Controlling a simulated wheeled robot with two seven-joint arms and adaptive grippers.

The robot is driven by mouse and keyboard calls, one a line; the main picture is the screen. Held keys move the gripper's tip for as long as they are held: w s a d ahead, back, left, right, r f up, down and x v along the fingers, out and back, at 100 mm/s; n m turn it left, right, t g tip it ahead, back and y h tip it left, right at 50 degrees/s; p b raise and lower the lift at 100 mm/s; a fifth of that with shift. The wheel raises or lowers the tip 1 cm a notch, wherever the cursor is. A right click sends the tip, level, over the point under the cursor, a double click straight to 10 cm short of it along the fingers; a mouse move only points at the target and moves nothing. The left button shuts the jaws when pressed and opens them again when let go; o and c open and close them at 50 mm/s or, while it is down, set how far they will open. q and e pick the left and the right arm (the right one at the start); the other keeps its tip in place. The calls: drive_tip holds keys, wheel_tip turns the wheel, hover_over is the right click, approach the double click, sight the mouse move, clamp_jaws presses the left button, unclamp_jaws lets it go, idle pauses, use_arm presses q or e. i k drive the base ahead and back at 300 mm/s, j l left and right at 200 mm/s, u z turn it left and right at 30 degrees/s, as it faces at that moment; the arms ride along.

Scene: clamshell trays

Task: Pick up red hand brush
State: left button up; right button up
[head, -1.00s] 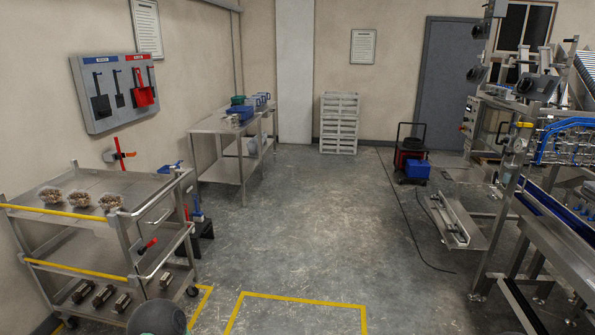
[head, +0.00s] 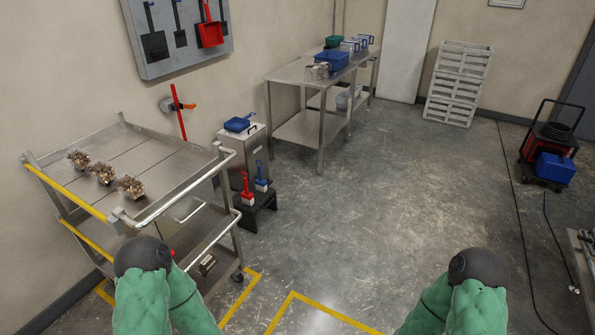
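A small red upright tool (head: 246,190), which looks like a red hand brush, stands on a low black step (head: 256,212) beside the cart. A similar blue one (head: 261,178) stands just to its right. A bit of another red item (head: 172,253) shows low in the cart, mostly hidden by my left arm, so I cannot tell what it is. My two green arms show at the bottom of the head view. Neither gripper is in view.
The steel cart (head: 146,214) with clamshell trays (head: 102,174) stands at left. A steel bin (head: 243,150) with a blue dustpan on top is behind the step. A steel table (head: 302,74) stands at the back. A red dustpan (head: 210,34) hangs on the wall board. The middle floor is clear.

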sight(247, 196)
drive_tip(key=i+l+u, duration=0.1)
drive_tip(key=i+u, duration=0.2)
drive_tip(key=i, duration=0.25)
drive_tip(key=i+l+u, duration=0.2)
drive_tip(key=i+u, duration=0.15)
drive_tip(key=i, duration=0.15)
drive_tip(key=i+l+z, duration=0.35)
drive_tip(key=i+z, duration=0.75)
drive_tip(key=i+u, duration=0.45)
drive_tip(key=i+l+u, duration=0.15)
drive_tip(key=i+u, duration=0.6)
drive_tip(key=i+l+u, duration=0.1)
drive_tip(key=i+u, duration=0.15)
drive_tip(key=i, duration=0.1)
